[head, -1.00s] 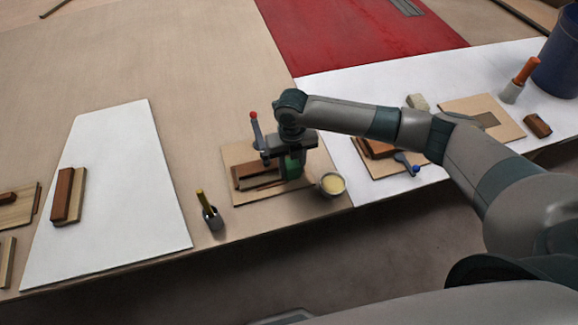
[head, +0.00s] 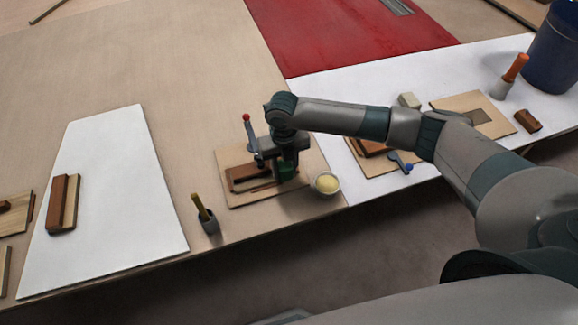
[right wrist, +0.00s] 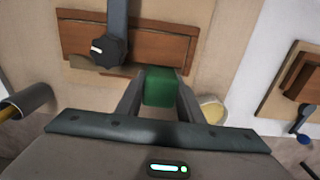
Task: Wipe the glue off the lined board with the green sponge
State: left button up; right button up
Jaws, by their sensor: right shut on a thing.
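My right gripper (head: 287,164) is shut on the green sponge (head: 286,173). In the right wrist view the sponge (right wrist: 160,90) sits between the two fingers. The gripper is low over a pale board (head: 240,201) that bears reddish-brown wood strips (head: 245,176) and a clamp with a red-tipped handle (head: 250,135). I take this as the lined board, though I cannot make out its lines. The sponge is beside the strip's near edge; whether it touches the board I cannot tell. A tan smear or sliver (right wrist: 90,66) shows along the strip; I cannot tell if it is glue. My left gripper is out of view.
A bowl of pale yellow stuff (head: 327,184) stands at the board's right corner. A dark pot with a yellow-handled brush (head: 207,218) stands to its left. A second clamped board with a blue-knobbed clamp (head: 401,163) lies under my right arm. The white sheet (head: 110,200) is mostly clear.

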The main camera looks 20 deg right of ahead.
jog(key=shift+s+a+f, duration=0.15)
jog(key=shift+a, duration=0.05)
jog(key=shift+a, duration=1.15)
jog(key=shift+a+r+p, duration=0.25)
jog(key=shift+a+p, duration=0.1)
jog(key=shift+a, duration=0.65)
jog(key=shift+d, duration=0.15)
jog(key=shift+d+f, duration=0.15)
jog(key=shift+d, duration=0.8)
